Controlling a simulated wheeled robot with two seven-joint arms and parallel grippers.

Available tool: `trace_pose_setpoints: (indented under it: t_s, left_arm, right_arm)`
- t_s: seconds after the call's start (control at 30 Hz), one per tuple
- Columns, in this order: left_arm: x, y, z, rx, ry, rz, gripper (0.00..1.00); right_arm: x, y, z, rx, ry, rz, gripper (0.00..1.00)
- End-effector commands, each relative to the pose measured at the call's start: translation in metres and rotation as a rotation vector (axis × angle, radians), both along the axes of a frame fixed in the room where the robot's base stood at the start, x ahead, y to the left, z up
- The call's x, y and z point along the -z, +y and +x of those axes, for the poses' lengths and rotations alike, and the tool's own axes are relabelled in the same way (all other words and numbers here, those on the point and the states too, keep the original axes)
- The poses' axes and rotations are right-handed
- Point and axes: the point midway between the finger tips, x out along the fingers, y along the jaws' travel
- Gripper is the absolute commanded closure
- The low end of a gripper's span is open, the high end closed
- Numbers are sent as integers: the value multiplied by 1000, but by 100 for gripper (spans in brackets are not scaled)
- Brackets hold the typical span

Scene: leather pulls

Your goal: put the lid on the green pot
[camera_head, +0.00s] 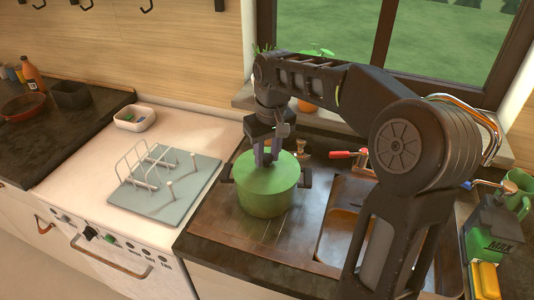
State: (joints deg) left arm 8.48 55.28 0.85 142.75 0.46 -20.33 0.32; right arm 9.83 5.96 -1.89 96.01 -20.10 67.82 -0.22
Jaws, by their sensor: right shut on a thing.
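The green pot (264,203) stands on the dark counter between the stove and the sink, with a dark handle at each side. The green lid (267,178) is over the pot's top; from this angle I cannot tell whether it is fully seated. My right gripper (265,158) points down at the middle of the lid and is shut on it, most likely at its knob, which the fingers hide. My left gripper is not in view.
A grey board with a white wire rack (150,168) lies on the white stove top, near a white tray (134,118). The sink (342,222) is right of the pot. A green canister (492,238) and a green mug (520,186) stand at the far right.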

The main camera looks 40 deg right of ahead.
Motion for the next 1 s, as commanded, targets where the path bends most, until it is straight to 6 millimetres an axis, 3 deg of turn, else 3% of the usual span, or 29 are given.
trace_pose_setpoints:
  t_s: [0.67, 0.7, 1.0]
  left_arm:
    - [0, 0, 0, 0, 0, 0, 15]
    - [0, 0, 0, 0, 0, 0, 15]
    - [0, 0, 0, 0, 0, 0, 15]
  right_arm:
    - [1, 0, 0, 0, -1, 0, 100]
    - [1, 0, 0, 0, -1, 0, 69]
    - [2, 0, 0, 0, -1, 0, 44]
